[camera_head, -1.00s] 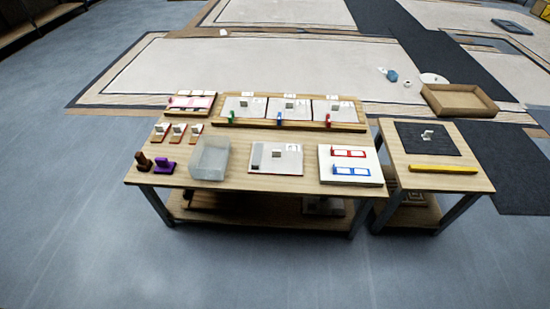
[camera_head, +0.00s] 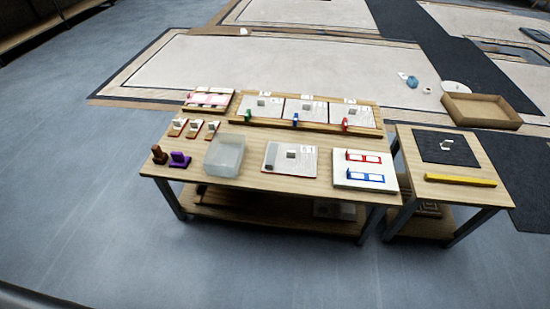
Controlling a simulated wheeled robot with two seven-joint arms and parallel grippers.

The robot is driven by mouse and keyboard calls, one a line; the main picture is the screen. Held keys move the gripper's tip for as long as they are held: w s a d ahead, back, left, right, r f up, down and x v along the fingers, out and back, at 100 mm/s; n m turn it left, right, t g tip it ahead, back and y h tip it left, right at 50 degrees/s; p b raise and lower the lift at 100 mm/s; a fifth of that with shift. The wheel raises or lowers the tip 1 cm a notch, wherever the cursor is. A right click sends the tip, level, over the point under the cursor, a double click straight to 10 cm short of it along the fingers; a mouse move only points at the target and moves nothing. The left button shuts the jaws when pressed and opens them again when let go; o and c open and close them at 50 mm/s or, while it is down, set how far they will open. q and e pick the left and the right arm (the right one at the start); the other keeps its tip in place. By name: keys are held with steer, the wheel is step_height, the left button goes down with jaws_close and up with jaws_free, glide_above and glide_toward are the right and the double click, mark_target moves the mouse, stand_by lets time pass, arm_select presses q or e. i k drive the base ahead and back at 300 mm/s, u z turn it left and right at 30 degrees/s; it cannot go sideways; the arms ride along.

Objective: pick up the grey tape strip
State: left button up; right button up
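A narrow grey strip (camera_head: 270,157) shows along the left edge of a small panel (camera_head: 306,169) on the front middle of the larger wooden table (camera_head: 230,180). It may be the grey tape strip, but it is too small to tell for sure. A small pale block (camera_head: 291,154) stands on the same panel. Neither of my grippers is in view.
A translucent bin (camera_head: 224,158) stands left of the panel, and a white board with red and blue frames (camera_head: 350,180) lies to its right. A smaller table (camera_head: 480,198) holds a black mat (camera_head: 432,151) and yellow bar (camera_head: 460,180). The floor in front is clear.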

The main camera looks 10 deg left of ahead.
mark_target(272, 153)
steer(key=z, duration=0.5)
steer(key=k, duration=0.6)
steer(key=z, duration=0.75)
steer(key=i, duration=1)
steer(key=u, duration=1.15)
steer(key=i, duration=0.85)
steer(key=u, duration=0.9)
